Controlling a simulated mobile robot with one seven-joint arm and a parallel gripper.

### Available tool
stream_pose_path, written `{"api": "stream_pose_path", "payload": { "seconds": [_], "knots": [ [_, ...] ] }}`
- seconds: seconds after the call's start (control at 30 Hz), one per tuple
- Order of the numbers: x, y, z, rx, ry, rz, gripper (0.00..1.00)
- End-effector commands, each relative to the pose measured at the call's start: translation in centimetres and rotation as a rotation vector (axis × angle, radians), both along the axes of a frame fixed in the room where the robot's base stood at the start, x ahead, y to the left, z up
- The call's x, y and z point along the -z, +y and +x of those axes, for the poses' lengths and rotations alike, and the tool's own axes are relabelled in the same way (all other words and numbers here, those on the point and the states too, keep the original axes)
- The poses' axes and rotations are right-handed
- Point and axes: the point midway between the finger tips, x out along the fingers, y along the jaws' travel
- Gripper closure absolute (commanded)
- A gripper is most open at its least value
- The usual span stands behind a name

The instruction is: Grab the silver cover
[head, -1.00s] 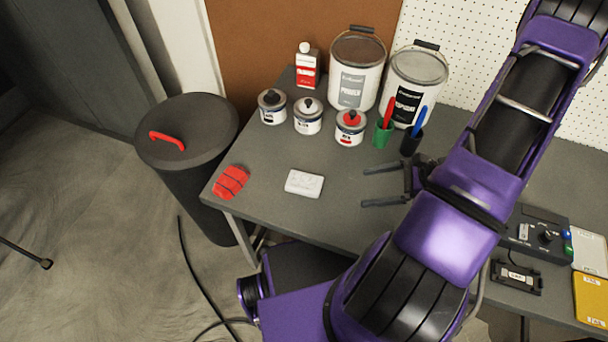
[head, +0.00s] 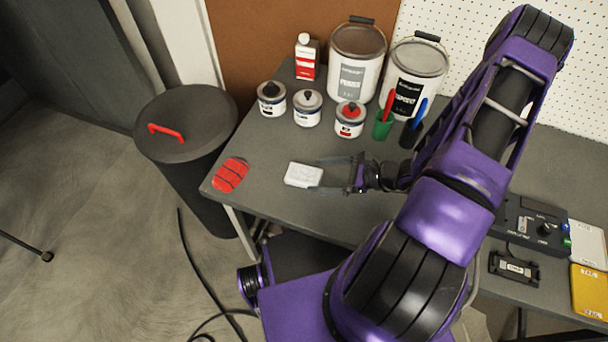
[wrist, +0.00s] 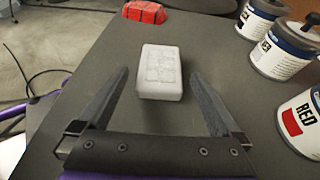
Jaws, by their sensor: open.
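A flat silver-white cover (head: 587,243) with a label lies at the right end of the bench in the head view, beside a yellow cover (head: 590,292). A small whitish block (head: 303,174) lies near the bench's left front; it also shows in the wrist view (wrist: 160,75). My gripper (head: 322,174) is open and low over the bench at the block's right side. In the wrist view my two fingertips (wrist: 158,82) flank the block, with visible gaps on both sides. The silver-white cover is far from my gripper and outside the wrist view.
A red block (head: 230,175) lies to the left. Small paint tins (head: 307,108), large buckets (head: 357,75) and a green cup (head: 382,127) stand behind. A black control box (head: 533,224) sits at right. A dark bin (head: 185,125) stands left of the bench.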

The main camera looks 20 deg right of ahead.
Motion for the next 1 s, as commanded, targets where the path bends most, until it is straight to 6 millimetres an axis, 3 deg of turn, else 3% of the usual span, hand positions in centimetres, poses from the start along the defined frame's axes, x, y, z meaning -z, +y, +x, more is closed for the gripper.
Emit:
{"api": "stream_pose_path", "payload": {
  "seconds": [0.37,0.67,1.0],
  "knots": [
    [1.4,3.9,2.4,-0.002,0.001,0.002,0.0],
    [1.6,4.2,2.7,-0.001,0.0,0.0,0.0],
    [1.6,4.2,2.6,-0.001,0.0,0.0,0.61]
  ]
}}
